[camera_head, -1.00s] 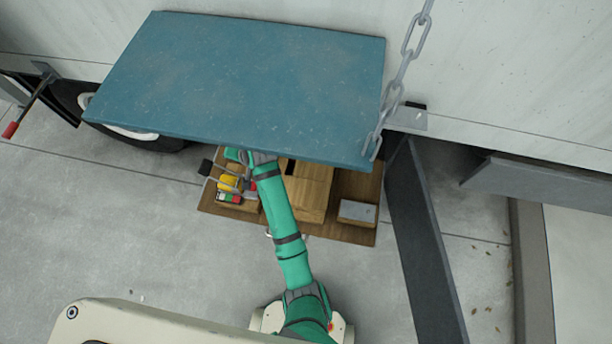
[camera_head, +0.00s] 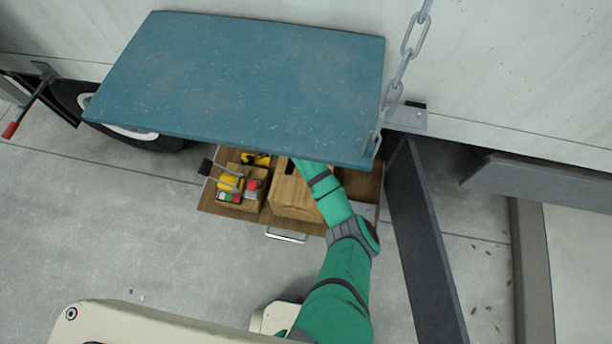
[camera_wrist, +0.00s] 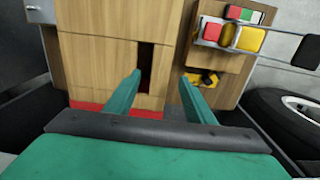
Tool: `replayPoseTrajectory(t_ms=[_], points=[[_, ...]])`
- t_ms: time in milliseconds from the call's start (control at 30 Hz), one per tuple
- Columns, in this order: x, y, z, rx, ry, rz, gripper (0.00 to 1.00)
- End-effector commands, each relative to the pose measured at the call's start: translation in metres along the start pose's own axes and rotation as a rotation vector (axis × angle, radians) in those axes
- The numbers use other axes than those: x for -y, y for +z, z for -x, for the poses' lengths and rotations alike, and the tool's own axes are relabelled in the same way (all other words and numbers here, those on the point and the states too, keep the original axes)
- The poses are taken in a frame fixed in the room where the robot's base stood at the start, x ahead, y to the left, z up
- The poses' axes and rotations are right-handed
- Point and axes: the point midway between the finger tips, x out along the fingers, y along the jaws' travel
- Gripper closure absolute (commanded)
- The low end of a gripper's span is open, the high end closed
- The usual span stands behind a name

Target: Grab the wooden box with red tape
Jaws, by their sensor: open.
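The wooden box (camera_head: 290,197) stands in a wooden drawer, partly under the blue panel, with my arm across its right side. In the wrist view the wooden box (camera_wrist: 105,65) shows a dark slot and a strip of red tape (camera_wrist: 88,107) along its near lower edge. The left finger overlaps the box beside the slot, and the right finger is past the box's right side. I cannot tell whether either touches. In the head view the gripper is hidden under the panel.
The blue panel (camera_head: 240,90) overhangs the drawer (camera_head: 225,210), with a chain (camera_head: 405,60) at its right. A smaller wooden bin (camera_head: 249,205) with yellow and red tools stands left of the box. A dark slanted beam (camera_head: 425,240) bounds the right.

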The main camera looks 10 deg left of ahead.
Motion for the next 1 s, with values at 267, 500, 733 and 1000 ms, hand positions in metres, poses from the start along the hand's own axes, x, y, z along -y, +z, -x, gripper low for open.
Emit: replayPoseTrajectory(t_ms=[267, 500, 733, 1000], points=[[0.000, 0.001, -0.022, 0.001, 0.001, 0.000, 0.51], [-0.001, 0.000, -0.054, 0.000, 0.000, -0.002, 0.51], [-0.006, -0.002, -0.064, -0.001, -0.001, -0.010, 0.51], [-0.001, 0.000, -0.063, -0.001, -0.001, -0.002, 0.85]])
